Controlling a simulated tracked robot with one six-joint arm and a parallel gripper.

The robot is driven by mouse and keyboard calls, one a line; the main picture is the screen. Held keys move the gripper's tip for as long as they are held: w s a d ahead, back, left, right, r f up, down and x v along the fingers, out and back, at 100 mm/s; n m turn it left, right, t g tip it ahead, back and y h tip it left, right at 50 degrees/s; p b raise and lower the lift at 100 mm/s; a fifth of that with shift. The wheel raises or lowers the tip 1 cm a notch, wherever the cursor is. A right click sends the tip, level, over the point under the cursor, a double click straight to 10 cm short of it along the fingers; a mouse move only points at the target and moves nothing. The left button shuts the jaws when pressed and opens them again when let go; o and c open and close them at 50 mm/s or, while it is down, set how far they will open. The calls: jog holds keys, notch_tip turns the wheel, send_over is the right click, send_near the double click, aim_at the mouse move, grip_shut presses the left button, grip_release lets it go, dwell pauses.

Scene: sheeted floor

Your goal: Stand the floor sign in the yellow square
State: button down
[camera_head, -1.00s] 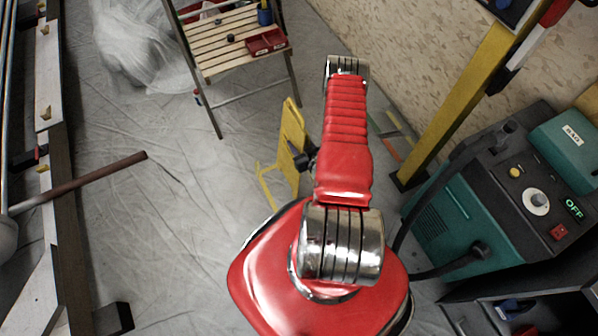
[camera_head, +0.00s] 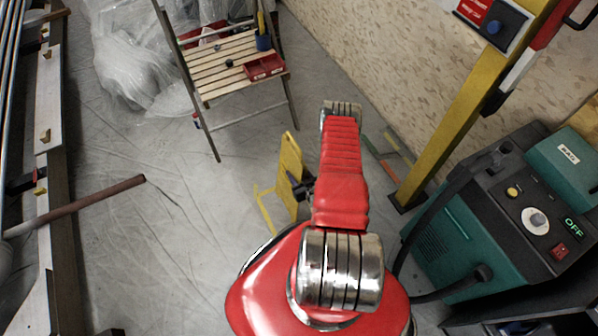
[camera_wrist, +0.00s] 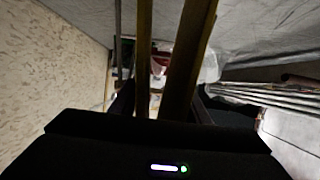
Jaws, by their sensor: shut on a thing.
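The yellow floor sign (camera_head: 290,158) is upright and seen nearly edge-on, left of my red arm in the head view. My dark gripper (camera_head: 303,186) is shut on it, partly hidden behind the arm. In the wrist view the sign's panels (camera_wrist: 190,60) show as two dark yellow bars running up from between the jaws (camera_wrist: 165,108). The yellow square (camera_head: 266,209) is an outline on the grey floor; its left part shows and its right part is hidden by the sign and my arm. I cannot tell whether the sign's feet touch the floor.
A slatted wooden stand (camera_head: 228,66) with a red tray is behind. A yellow post (camera_head: 460,115) and a green machine (camera_head: 470,235) stand at right. A brown-handled pole (camera_head: 90,203) lies at left. The floor between pole and square is clear.

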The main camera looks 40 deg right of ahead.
jog(key=shift+f, duration=2)
jog(key=c, duration=1)
grip_release()
jog(key=shift+s, duration=0.15)
jog(key=v, duration=1.1)
jog(key=shift+s+r, duration=0.15)
jog(key=shift+s, duration=0.15)
jog(key=shift+w+a, duration=0.1)
